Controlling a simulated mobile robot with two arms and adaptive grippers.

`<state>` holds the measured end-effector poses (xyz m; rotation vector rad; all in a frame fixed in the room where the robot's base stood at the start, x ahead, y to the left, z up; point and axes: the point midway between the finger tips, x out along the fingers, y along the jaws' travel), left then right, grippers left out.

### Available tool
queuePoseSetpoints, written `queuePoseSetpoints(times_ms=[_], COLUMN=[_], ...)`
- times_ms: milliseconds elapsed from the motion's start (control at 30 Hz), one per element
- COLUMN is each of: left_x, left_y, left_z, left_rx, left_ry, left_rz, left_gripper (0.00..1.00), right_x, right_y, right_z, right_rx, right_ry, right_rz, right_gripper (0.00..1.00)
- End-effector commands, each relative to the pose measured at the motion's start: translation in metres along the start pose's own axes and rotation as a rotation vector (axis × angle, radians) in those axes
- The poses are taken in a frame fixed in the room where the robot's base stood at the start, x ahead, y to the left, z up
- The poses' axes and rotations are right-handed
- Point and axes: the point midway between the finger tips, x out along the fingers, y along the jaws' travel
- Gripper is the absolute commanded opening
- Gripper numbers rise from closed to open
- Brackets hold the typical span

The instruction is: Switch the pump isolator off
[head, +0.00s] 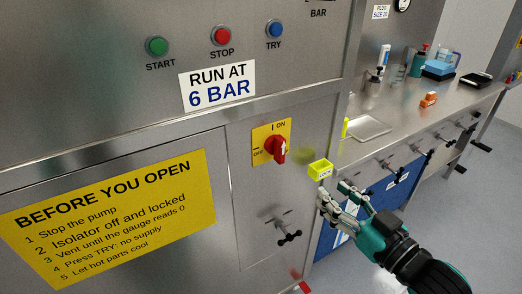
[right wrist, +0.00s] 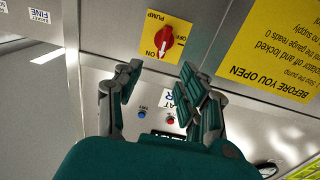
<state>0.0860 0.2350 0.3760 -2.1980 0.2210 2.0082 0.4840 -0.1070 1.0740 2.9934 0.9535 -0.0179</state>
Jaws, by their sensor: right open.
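The pump isolator is a red rotary knob (head: 276,149) on a yellow plate (head: 263,133) marked ON at the top and OFF at the left. Its white arrow points up towards ON. In the right wrist view the picture is upside down, and the red knob (right wrist: 166,43) shows beyond the fingertips. My right gripper (head: 333,194) is open and empty, to the lower right of the knob and apart from it. In the right wrist view the gap between its fingers (right wrist: 160,76) lies roughly in line with the knob. My left gripper is not in view.
A small yellow box (head: 320,169) is at the panel's right edge, between knob and gripper. A black-handled valve (head: 288,237) sits below the isolator. START, STOP and TRY buttons (head: 221,36) are above. A steel counter (head: 410,112) with bottles and trays stands at right.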

Motion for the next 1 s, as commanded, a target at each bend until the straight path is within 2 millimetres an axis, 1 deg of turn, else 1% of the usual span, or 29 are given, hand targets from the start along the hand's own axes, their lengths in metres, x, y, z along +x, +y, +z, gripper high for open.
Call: queuePoseSetpoints(times_ms=[67, 167, 267, 700, 800, 900, 1000], left_x=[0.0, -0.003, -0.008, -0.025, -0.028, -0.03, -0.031], left_y=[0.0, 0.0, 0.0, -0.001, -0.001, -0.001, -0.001], left_z=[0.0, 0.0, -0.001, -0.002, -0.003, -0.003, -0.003], left_rx=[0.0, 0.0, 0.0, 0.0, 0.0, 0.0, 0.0], left_ry=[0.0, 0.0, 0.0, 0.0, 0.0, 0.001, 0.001], left_rz=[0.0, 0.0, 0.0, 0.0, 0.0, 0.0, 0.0], left_gripper=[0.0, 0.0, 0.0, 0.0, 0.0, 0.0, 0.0], right_x=[0.0, 0.009, 0.026, 0.122, 0.14, 0.155, 0.165], right_y=[-0.005, -0.005, -0.006, -0.007, -0.007, -0.007, -0.007], right_z=[-0.006, -0.008, -0.01, -0.01, -0.01, -0.009, -0.009], right_rx=[-0.002, 0.0, -0.001, -0.002, -0.002, -0.003, -0.003], right_ry=[0.009, 0.012, 0.014, 0.011, 0.011, 0.011, 0.01], right_rz=[-0.012, -0.012, -0.013, -0.012, -0.012, -0.012, -0.011], right_gripper=[0.4, 0.4, 0.4, 0.4, 0.4, 0.4, 0.4])
